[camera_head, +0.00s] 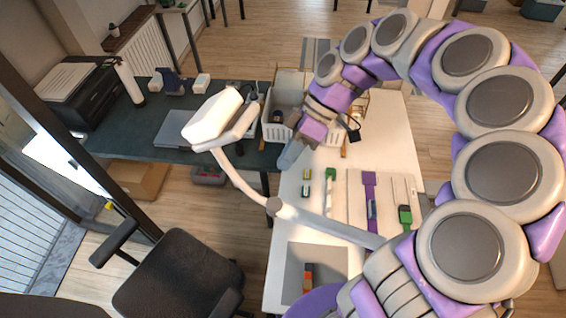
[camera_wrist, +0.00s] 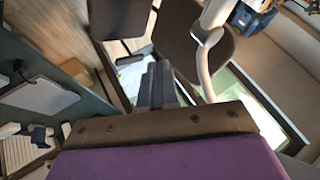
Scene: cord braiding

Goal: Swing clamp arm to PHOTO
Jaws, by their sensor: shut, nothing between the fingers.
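A white jointed arm (camera_head: 240,180) with a blocky white head (camera_head: 212,116) reaches up and left from the white table past a grey elbow joint (camera_head: 276,207); I take it as the clamp arm. A white curved bar, likely this arm (camera_wrist: 204,60), runs beside my fingers in the wrist view. My gripper (camera_head: 289,156) is shut and empty, pointing down-left over the white table's far left edge, right of the head and apart from it in the picture. In the wrist view my gripper (camera_wrist: 156,80) shows its fingers together. No PHOTO label is readable.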

